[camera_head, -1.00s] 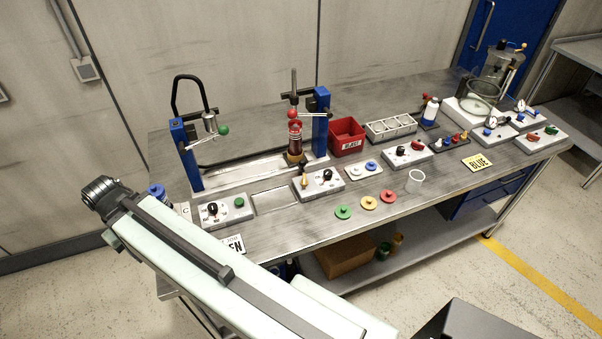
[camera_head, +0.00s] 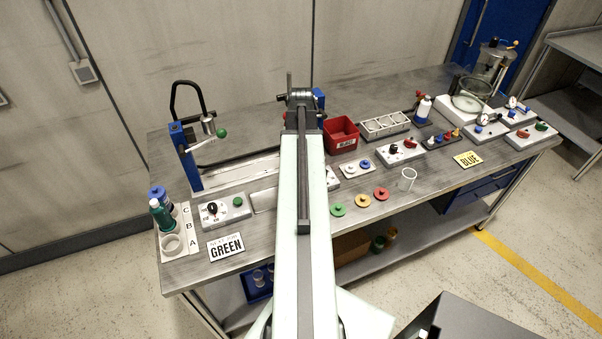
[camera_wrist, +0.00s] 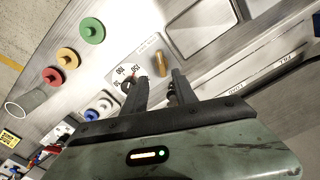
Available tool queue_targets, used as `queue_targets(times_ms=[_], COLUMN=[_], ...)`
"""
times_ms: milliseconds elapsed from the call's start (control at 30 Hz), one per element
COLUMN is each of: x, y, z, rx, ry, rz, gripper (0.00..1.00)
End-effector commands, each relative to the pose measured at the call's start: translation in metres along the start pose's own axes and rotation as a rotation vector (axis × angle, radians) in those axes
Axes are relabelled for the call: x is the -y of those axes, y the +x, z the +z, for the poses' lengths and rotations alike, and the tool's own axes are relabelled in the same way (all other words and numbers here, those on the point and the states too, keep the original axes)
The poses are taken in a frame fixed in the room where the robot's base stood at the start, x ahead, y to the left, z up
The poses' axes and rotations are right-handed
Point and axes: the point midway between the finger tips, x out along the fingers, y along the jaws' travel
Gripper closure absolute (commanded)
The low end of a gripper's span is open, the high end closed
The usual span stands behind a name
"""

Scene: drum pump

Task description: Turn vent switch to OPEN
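In the wrist view a pale control box carries a small brass lever (camera_wrist: 159,63) beside a dial with printed numbers (camera_wrist: 122,74). The lever stands just beyond my fingertips, about in line with the gap. My gripper (camera_wrist: 160,80) is open, with nothing between its two dark fingers. The left finger partly covers the dial's knob. In the head view my arm hides most of this box (camera_head: 332,178), and the gripper itself is hidden. The lettering near the lever is too small to read, so I cannot tell whether this is the vent switch.
A box with a black knob and green button (camera_head: 223,208) stands to the left, beside a GREEN sign (camera_head: 226,246). Green, yellow and red discs (camera_head: 360,201) lie right of my arm. A red bin (camera_head: 341,135) and a blue-posted press (camera_head: 185,150) stand behind.

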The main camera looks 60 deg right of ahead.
Motion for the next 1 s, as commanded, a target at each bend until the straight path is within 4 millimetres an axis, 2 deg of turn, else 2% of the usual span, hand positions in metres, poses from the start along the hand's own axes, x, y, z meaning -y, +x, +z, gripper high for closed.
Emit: queue_targets(times_ms=[167, 533, 633, 867, 1000], x=[0.001, 0.002, 0.002, 0.002, 0.002], y=[0.015, 0.076, 0.081, 0.078, 0.078], z=[0.000, 0.000, 0.000, 0.000, 0.000], rx=[0.000, 0.000, 0.000, 0.000, 0.000], ry=[-0.002, -0.003, -0.003, -0.004, -0.004], rz=[0.000, 0.000, 0.000, 0.000, 0.000], gripper=[0.66, 0.66, 0.66, 0.66, 1.00])
